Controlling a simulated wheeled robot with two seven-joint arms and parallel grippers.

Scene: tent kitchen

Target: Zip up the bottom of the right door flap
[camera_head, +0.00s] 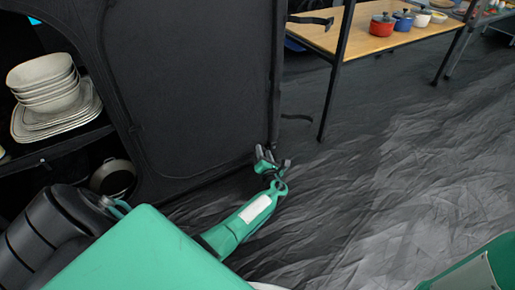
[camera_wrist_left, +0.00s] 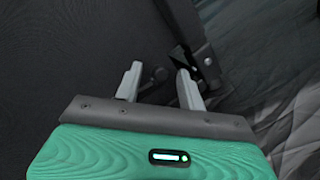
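The black door flap (camera_head: 195,90) hangs upright in the head view, with its vertical zipper edge (camera_head: 276,80) on the right side. My left gripper (camera_head: 272,158) is at the lower end of that edge, close to the bottom corner. In the left wrist view the two grey fingers (camera_wrist_left: 158,82) stand apart. A small dark zipper part (camera_wrist_left: 207,68) shows just beyond the right finger. I cannot tell whether the finger touches it. Only a green piece of my right arm (camera_head: 480,275) shows at the lower right, and its gripper is out of view.
A shelf with stacked bowls and plates (camera_head: 50,95) is at the left, with a pot (camera_head: 112,177) below. A wooden table (camera_head: 350,40) with coloured pots (camera_head: 383,24) stands at the back right. The wrinkled grey floor (camera_head: 390,180) is clear at the right.

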